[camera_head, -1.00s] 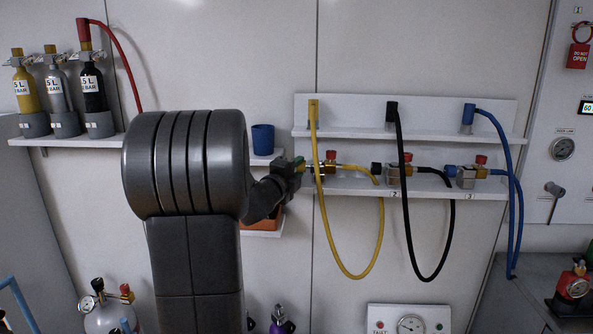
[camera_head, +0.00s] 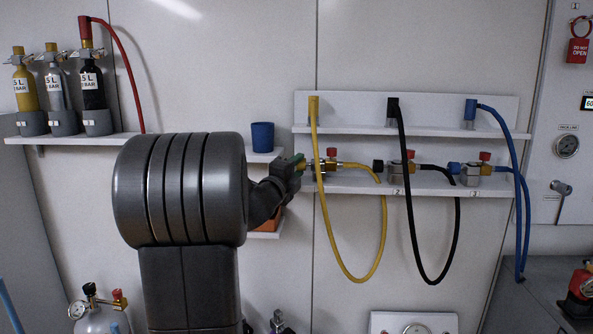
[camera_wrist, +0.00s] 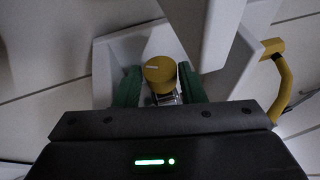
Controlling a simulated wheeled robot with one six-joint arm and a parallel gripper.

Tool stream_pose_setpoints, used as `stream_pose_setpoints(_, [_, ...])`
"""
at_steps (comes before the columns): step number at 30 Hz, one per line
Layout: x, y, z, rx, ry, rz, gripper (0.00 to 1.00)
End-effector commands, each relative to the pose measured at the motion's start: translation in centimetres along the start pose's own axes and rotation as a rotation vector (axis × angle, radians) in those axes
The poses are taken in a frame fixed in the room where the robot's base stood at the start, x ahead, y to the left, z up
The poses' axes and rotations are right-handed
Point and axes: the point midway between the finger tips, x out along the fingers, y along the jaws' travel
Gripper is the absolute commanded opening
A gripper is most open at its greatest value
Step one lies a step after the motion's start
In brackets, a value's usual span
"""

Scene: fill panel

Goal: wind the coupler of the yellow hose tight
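The yellow coupler (camera_wrist: 159,70) shows end-on in the wrist view, with a bright metal fitting just beyond it. The green fingers of my gripper (camera_wrist: 160,86) stand on either side of it, with narrow gaps showing, so the gripper looks open around it. I cannot tell whether either finger touches. In the head view my gripper (camera_head: 298,163) is at the left end of the first valve (camera_head: 330,165) and largely hides the coupler. The yellow hose (camera_head: 345,270) hangs in a loop from the upper shelf to the right side of that valve. It also shows in the wrist view (camera_wrist: 286,85).
The black hose (camera_head: 412,235) and blue hose (camera_head: 517,190) hang at valves farther right. A white shelf (camera_head: 420,133) runs above the valves. A blue cup (camera_head: 262,137) stands left of my gripper. Small gas bottles (camera_head: 92,88) stand on the left shelf.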

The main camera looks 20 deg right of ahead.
Motion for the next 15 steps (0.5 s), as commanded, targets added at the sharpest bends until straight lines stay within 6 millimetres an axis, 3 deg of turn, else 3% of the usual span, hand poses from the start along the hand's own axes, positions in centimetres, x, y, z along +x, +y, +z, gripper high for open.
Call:
stream_pose_setpoints(8, [-0.2,0.0,0.0,0.0,0.0,0.0,0.4])
stream_pose_setpoints(15, [-3.6,0.1,0.1,0.001,-0.003,-0.001,0.4])
